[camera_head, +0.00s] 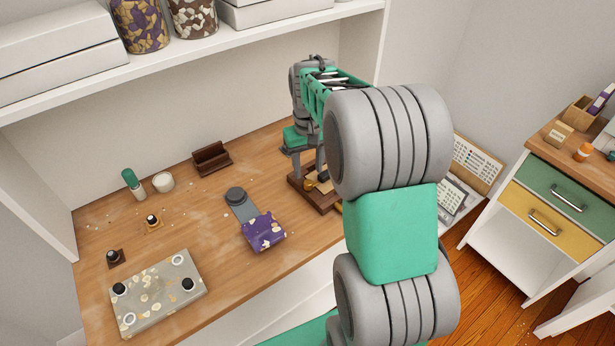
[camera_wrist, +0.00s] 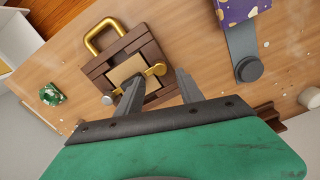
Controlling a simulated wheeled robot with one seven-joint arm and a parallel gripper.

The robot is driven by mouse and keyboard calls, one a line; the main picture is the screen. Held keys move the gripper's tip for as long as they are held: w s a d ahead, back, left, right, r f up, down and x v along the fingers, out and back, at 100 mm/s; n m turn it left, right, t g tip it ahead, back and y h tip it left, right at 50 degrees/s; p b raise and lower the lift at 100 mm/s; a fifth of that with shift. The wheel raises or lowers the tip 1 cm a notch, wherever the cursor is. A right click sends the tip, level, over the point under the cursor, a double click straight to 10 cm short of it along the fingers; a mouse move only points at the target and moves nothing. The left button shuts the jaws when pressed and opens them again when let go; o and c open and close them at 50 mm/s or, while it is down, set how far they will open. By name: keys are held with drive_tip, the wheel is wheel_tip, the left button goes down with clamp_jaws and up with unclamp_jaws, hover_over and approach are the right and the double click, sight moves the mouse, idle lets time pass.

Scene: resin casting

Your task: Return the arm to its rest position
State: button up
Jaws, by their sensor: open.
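My arm reaches over the wooden worktop (camera_head: 190,215) from the right. My gripper (camera_head: 309,168) points down, low over a dark wooden block. In the wrist view its two fingers (camera_wrist: 160,90) are spread apart, and I see nothing held between them. The wooden block (camera_wrist: 98,69) has a gold handle on one side, a pale plate and a gold catch on top. The fingertips overlap the block's near edge in the wrist view; whether they touch it I cannot tell. In the head view my arm hides part of the block (camera_head: 322,206).
A purple patterned box (camera_head: 264,232) and a grey strip with a round knob (camera_head: 237,196) lie left of the block. A speckled slab (camera_head: 160,292), a brown holder (camera_head: 212,158) and a green-capped bottle (camera_head: 133,183) stand further left. A shelf (camera_head: 220,45) overhangs the back.

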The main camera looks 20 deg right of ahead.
drive_tip(key=shift+r, duration=1.5)
